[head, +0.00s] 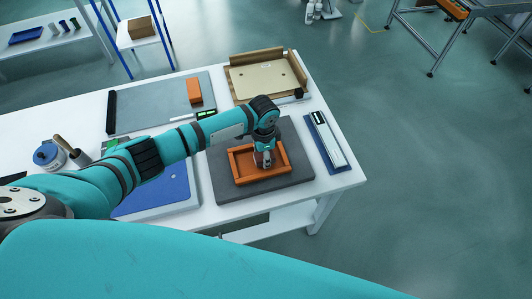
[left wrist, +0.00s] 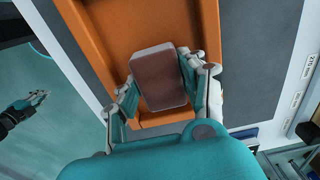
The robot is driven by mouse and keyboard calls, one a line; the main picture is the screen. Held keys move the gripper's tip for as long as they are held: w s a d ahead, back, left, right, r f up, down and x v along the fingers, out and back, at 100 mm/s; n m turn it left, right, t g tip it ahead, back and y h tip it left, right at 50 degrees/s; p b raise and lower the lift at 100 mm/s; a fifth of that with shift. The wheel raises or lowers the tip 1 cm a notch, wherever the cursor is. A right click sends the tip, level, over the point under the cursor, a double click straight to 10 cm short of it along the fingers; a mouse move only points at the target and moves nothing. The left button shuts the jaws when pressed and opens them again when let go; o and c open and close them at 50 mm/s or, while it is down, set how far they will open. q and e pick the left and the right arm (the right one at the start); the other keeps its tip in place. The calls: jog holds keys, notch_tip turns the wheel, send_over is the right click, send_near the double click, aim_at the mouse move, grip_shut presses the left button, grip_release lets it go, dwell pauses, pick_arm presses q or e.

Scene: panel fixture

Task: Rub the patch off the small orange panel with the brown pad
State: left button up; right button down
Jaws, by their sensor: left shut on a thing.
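The small orange panel (head: 245,177) with its raised rim lies on a dark grey mat in the head view. It also fills the middle of the left wrist view (left wrist: 110,30). My left gripper (head: 264,163) is over the panel, pointing down. In the left wrist view its fingers are shut on the brown pad (left wrist: 160,78), which has a pale grey backing. I cannot tell whether the pad touches the panel. No patch shows clearly; the gripper and pad hide part of the panel. A dark gripper, apparently my right one (left wrist: 38,99), shows small at the left edge of the left wrist view.
The dark grey mat (head: 225,187) lies on a white table. A blue tray with a pale bar (head: 325,140) is to its right. Behind are a wooden-edged beige board (head: 262,80) and a grey board with an orange block (head: 194,90). A blue panel (head: 150,200) lies left.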

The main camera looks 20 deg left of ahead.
aim_at(248, 165)
pick_arm(q)
jog(key=shift+s+a+p, duration=0.55)
jog(key=shift+a+p, duration=0.25)
jog(key=shift+s+a+p, duration=0.55)
jog(key=shift+a+p, duration=0.25)
jog(key=shift+s+a, duration=0.1)
jog(key=shift+a, duration=0.1)
jog(key=shift+s+a+f+p, duration=0.15)
jog(key=shift+s+a+p, duration=0.25)
jog(key=shift+p, duration=0.1)
jog(key=shift+w+d+r, duration=0.2)
jog(key=shift+w+d, duration=0.65)
jog(key=shift+d, duration=0.25)
jog(key=shift+w+d, duration=0.1)
jog(key=shift+d, duration=0.05)
jog(key=shift+w+d+f+b, duration=0.15)
jog(key=shift+w+d+b, duration=0.1)
jog(key=shift+d+b, duration=0.15)
